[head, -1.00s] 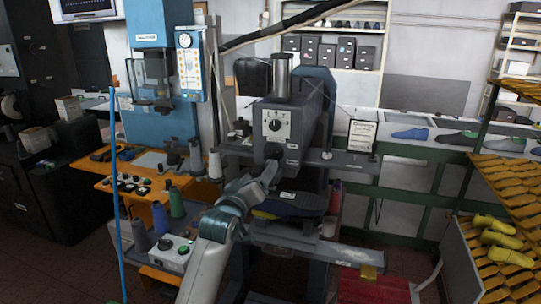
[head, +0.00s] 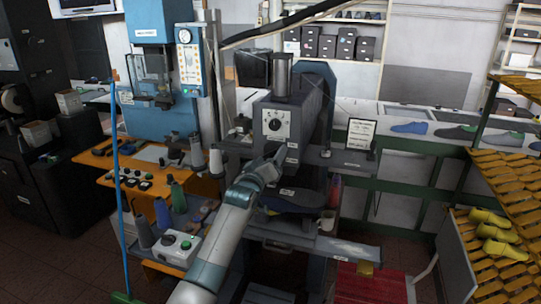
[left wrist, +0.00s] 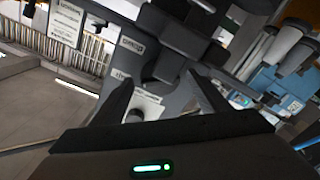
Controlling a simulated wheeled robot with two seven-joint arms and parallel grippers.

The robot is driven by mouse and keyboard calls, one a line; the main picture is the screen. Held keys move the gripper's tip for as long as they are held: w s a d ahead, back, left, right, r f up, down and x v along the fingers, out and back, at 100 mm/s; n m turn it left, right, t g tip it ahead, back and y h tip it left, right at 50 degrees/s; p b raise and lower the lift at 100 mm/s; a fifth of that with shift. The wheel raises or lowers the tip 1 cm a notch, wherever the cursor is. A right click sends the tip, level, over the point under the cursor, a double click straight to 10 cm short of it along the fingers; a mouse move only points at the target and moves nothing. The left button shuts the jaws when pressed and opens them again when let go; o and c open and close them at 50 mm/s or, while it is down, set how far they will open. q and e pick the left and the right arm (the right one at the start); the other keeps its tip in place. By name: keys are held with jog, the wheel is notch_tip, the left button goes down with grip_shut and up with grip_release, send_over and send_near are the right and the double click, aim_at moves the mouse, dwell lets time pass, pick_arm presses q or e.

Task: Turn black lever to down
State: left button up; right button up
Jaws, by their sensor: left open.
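The grey machine (head: 310,106) stands in the middle of the head view. On its front is a white dial (head: 276,124) with a small black lever at its centre; the lever is too small to read its exact angle. My left gripper (head: 277,157) is just below the dial, in front of the machine, apart from the lever as far as I can tell. In the left wrist view the two dark fingers of the left gripper (left wrist: 165,88) are spread with nothing held. My right gripper is not in view.
A blue machine (head: 160,75) with a gauge stands to the left. A framed sign (head: 361,135) is right of the grey machine. Yellow shoe lasts (head: 500,250) lie on a rack at right.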

pick_arm(q)
jog(key=shift+w+d, duration=0.1)
jog(key=shift+w, duration=0.15)
jog(key=c, duration=1.1)
jog(key=shift+o, duration=0.3)
